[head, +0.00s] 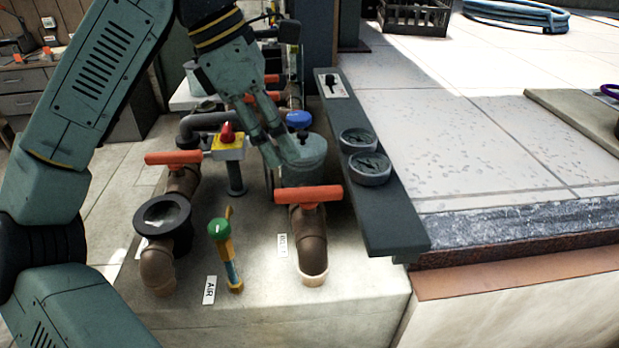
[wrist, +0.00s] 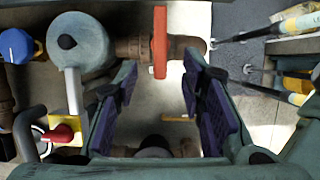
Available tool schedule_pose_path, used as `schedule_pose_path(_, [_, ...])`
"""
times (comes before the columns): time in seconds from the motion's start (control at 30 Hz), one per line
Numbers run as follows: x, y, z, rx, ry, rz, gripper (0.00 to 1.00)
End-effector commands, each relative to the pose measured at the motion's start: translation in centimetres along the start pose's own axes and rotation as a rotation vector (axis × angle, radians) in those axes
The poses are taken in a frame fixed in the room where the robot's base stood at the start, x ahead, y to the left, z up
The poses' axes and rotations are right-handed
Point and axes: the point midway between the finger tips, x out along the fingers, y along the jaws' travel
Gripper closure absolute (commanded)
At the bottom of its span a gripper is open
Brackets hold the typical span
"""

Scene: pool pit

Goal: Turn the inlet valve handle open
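A red-orange valve handle (head: 308,194) sits on top of a brown pipe (head: 312,243) at the front right of the concrete block. A white label (head: 282,246) stands beside that pipe; its small text is hard to read. The handle (wrist: 159,42) also shows in the wrist view, upright in the picture, at the top between my two fingers. My gripper (head: 281,156) is open and empty, pointing down over the grey canister (head: 308,165) just behind the handle. The fingers (wrist: 160,72) are spread either side of the handle in the picture; no contact shows.
Another red handle (head: 173,157) is on the left pipe. A yellow box with a red knob (head: 228,146), a green-topped air valve (head: 219,229) and a dark gauge panel (head: 390,215) stand close around. Paved floor (head: 480,140) lies right.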

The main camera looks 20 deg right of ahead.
Motion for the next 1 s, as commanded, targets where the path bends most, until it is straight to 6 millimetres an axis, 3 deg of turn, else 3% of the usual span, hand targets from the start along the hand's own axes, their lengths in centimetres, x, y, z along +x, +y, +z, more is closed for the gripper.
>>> schedule_pose_path(0.5, [8.3, -0.1, 0.2, 0.003, -0.007, -0.003, 0.63])
schedule_pose_path(0.93, [9.6, -0.1, 0.2, 0.003, -0.006, 0.0, 0.63])
schedule_pose_path(1.0, [9.6, -0.1, 0.2, 0.003, -0.007, 0.0, 0.67])
